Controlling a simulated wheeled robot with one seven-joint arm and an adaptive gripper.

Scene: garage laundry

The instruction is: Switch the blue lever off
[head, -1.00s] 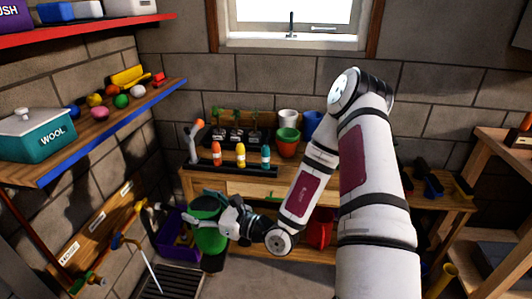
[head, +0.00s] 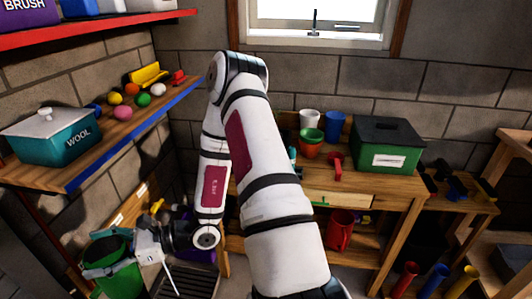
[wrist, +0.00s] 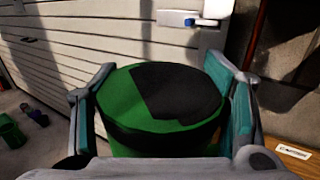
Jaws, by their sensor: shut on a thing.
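My gripper (wrist: 166,92) is shut on a green round container (wrist: 118,88), with one teal finger pad on each side of it. A dark patch covers much of its top. In the head view my gripper (head: 108,262) holds the container (head: 120,282) at the lower left, above the floor. A small blue lever-like part (wrist: 190,21) shows on a white fitting on the pale slatted panel, beyond the container in the wrist view. I cannot tell whether it is the task's lever or how it is set. I cannot make out a blue lever in the head view.
A wooden workbench (head: 375,185) bears pots and a green box (head: 388,148). A shelf at the left holds a teal wool box (head: 50,137) and several balls. A dark floor grate (head: 190,284) lies below my arm. Small items lie on the floor at the wrist view's left.

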